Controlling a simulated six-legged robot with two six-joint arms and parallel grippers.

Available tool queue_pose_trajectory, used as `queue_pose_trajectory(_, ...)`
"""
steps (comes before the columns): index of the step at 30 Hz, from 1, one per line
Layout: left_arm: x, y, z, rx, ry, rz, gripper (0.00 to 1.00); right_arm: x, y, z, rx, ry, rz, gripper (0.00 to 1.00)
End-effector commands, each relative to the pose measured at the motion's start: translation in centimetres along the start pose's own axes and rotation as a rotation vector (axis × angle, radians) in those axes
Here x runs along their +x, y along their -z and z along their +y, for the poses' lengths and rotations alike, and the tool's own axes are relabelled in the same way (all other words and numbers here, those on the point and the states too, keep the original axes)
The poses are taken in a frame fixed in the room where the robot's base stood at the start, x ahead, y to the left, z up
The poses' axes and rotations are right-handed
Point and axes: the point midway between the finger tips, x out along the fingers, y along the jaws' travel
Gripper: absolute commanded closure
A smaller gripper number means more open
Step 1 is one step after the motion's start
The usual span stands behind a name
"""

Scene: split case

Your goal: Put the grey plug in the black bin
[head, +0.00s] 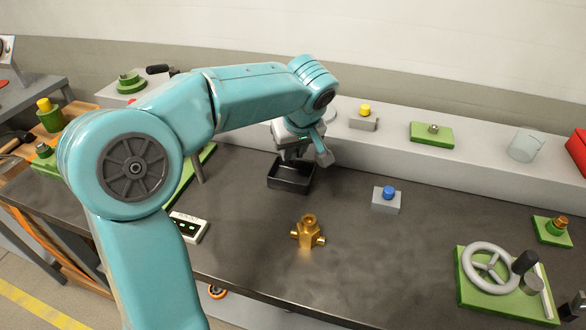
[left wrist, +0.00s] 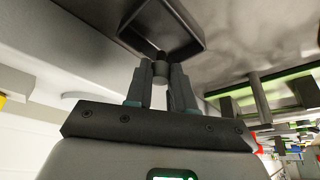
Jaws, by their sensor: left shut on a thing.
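The black bin (head: 291,187) is a small open tray on the dark bench, below my left gripper (head: 302,155). In the left wrist view the bin (left wrist: 163,28) lies just past the fingertips. My left gripper (left wrist: 161,75) is shut on the grey plug (left wrist: 160,72), a small grey cylinder with a dark end towards the bin. The fingers hide part of the plug, and I cannot make it out in the head view. Whether the plug is above the bin's opening or at its rim is hard to tell. My right gripper is not in view.
A brass fitting (head: 308,232) and a blue-button box (head: 386,199) stand on the bench. A white box with green lights (head: 188,227) is at left. A green board with a handwheel (head: 490,268) is at right. A grey ledge (head: 470,155) runs behind. The bench between the buttons and handwheel is clear.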

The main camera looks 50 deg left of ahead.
Motion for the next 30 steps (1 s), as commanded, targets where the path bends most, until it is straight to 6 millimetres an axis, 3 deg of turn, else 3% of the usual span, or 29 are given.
queue_pose_trajectory(9,4.1,-1.7,0.0,0.001,0.001,-0.001,1.0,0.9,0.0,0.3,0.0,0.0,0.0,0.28)
queue_pose_trajectory(22,4.7,-1.9,0.0,0.0,-0.001,0.0,1.0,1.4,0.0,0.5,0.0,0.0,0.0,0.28)
queue_pose_trajectory(23,4.5,-1.9,0.0,0.0,-0.001,0.0,0.67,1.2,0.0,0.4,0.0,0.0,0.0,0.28)
queue_pose_trajectory(24,4.4,-1.9,0.0,0.001,-0.001,0.0,0.54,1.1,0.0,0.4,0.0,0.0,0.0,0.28)
queue_pose_trajectory(30,4.4,-1.9,0.0,0.001,0.0,0.0,0.52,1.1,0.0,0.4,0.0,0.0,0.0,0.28)
